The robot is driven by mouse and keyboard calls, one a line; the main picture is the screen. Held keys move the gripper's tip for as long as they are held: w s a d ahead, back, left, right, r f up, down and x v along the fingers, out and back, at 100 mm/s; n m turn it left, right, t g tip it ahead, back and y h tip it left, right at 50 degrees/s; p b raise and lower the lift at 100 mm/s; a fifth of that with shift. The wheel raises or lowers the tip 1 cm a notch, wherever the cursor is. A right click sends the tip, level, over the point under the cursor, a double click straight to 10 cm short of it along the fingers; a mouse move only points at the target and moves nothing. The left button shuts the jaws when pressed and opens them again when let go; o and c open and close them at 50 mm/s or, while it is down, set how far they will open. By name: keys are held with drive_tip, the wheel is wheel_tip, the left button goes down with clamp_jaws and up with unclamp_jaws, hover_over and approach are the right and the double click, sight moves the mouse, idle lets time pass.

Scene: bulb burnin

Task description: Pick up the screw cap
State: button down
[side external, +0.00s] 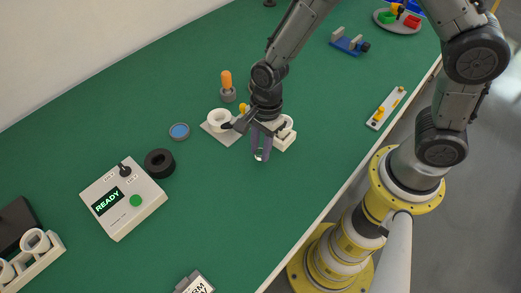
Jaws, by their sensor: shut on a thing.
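My gripper (260,156) points down over the green table near the middle, with its purple-grey fingers shut. A small pale, glassy-looking thing (259,154) shows between the fingertips. It is too small to tell whether it is the screw cap, and the fingers hide part of it. I cannot tell whether it touches the table. No other thing is clearly recognisable as the screw cap.
A white ring-shaped holder (218,118) on a plate and a white block (286,142) stand close beside my gripper. An orange-handled tool (227,82) stands behind. A black ring (159,163) and a READY control box (124,197) are left. The table's front middle is clear.

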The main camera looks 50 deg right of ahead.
drive_tip(key=s+d+r, duration=0.3)
drive_tip(key=s+r, duration=0.3)
drive_tip(key=r, duration=0.2)
drive_tip(key=s+d+r, duration=0.3)
drive_tip(key=s+r, duration=0.3)
drive_tip(key=r, duration=0.2)
drive_tip(key=shift+s+r, duration=0.15)
drive_tip(key=shift+s, duration=0.15)
